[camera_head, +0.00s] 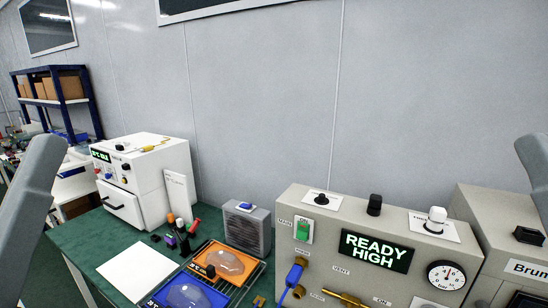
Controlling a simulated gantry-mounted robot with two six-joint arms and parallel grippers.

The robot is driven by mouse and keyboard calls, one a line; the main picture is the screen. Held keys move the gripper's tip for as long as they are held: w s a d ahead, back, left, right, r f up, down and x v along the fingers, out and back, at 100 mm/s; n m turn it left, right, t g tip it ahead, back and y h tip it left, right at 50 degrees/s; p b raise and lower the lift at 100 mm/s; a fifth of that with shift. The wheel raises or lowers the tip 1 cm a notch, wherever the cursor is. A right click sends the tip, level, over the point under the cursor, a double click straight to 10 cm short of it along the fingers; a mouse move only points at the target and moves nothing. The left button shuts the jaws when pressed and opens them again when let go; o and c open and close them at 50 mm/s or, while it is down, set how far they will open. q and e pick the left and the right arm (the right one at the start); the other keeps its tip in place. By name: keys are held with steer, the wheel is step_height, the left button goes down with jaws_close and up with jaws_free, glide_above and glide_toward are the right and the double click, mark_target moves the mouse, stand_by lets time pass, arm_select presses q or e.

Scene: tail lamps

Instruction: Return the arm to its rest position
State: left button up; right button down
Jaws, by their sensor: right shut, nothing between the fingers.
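A grey link of my left arm (35,195) rises along the left edge of the head view and ends in a rounded top. A grey link of my right arm (533,165) shows at the right edge, mostly cut off by the frame. Neither gripper's fingers can be seen in this view. No part of either arm that shows holds anything. The visible arm parts are in front of the bench, apart from each other.
A beige control box (325,222) with a lit READY HIGH display (376,250) stands at right. Orange tray (206,276) and blue tray (160,304) hold lamps. A white machine (165,165) and paper sheet (137,270) are on the green bench (95,238).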

step_height(320, 180, up, 24)
steer(key=p, duration=2)
step_height(320, 180, down, 40)
steer(key=b, duration=3.9)
steer(key=shift+b, duration=0.4)
